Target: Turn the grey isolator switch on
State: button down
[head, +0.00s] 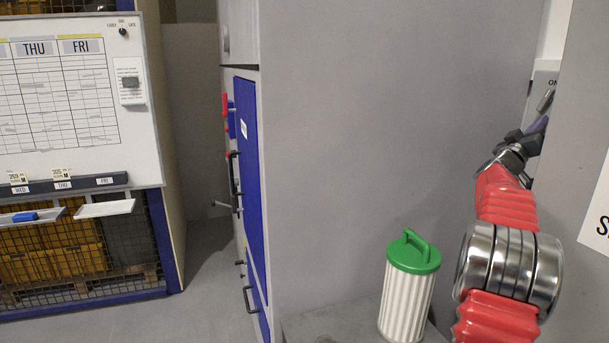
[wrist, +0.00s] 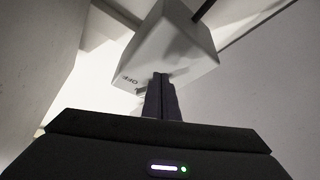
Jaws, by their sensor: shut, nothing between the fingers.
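The grey isolator switch is a box (head: 547,76) at the right edge of the gap beside the large grey cabinet, partly hidden by a panel. The switch's lever is not clear there. In the head view my gripper's end is small and dark, close below the box.
A white ribbed canister with a green handled lid (head: 414,256) stands left of my arm. The grey cabinet (head: 390,130) fills the middle. A grey panel (head: 585,150) stands close on the right. A whiteboard (head: 65,85) and mesh cage are at far left.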

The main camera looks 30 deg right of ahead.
jog(key=shift+d, duration=0.35)
jog(key=shift+w+r, duration=0.1)
jog(key=shift+r, duration=0.55)
dwell(1.3)
jog(key=shift+s+r, duration=0.25)
jog(key=shift+s, duration=0.15)
jog(key=shift+s+a+r, duration=0.2)
jog(key=shift+s+r, duration=0.35)
jog(key=shift+r, duration=0.05)
dwell(0.5)
jog(key=shift+s+f, duration=0.15)
jog(key=shift+f, duration=0.5)
